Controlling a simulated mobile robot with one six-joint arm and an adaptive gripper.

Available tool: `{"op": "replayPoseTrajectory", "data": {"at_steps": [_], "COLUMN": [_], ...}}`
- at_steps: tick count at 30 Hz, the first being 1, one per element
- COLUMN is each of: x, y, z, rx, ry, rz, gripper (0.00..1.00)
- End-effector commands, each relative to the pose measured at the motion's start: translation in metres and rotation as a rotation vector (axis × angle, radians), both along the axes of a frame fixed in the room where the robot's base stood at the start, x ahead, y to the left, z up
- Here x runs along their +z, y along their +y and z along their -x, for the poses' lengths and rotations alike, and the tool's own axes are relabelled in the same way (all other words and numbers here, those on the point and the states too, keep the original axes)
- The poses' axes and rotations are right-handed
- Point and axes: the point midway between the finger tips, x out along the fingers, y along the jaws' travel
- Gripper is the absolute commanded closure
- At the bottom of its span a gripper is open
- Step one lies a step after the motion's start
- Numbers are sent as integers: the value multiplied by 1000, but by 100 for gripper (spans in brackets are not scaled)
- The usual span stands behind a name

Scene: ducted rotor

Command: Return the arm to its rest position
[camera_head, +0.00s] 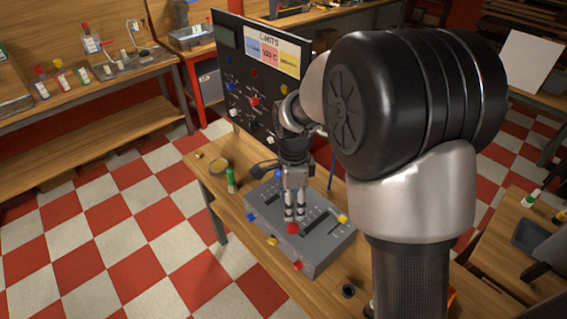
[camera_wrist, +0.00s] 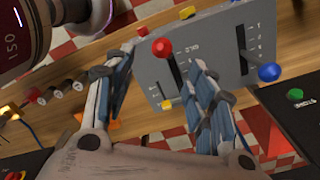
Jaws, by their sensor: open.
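My gripper (camera_head: 294,216) points down over the grey lever box (camera_head: 320,251) on the wooden bench. Its fingers are apart, with nothing seen held between them. A red ball knob (camera_head: 292,228) on the box shows just below the fingertips. In the wrist view, my gripper (camera_wrist: 160,72) is open, and the red ball knob (camera_wrist: 161,47) on its lever appears between and beyond the fingertips. I cannot tell whether a finger touches it. A blue ball knob (camera_wrist: 269,72) stands at the other slot of the box. My arm covers much of the right of the head view.
A black upright panel headed LIMITS (camera_head: 229,63) stands behind the bench, close to my wrist. Checkered floor (camera_head: 130,240) lies open at left. Another bench (camera_head: 510,235) is at right.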

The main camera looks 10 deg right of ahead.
Motion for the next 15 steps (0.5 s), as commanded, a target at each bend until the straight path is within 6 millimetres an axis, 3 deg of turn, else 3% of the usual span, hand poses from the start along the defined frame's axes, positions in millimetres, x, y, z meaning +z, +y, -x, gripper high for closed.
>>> {"op": "replayPoseTrajectory", "data": {"at_steps": [5, 8, 11, 15], "x": [2, 15, 39, 73], "y": [-1, -4, -9, -20], "z": [1, 8, 24, 62], "rx": [11, 75, 213, 483], "ry": [-5, -26, -68, -143], "rz": [0, -3, -3, 16], "gripper": [49, 49, 49, 49]}}
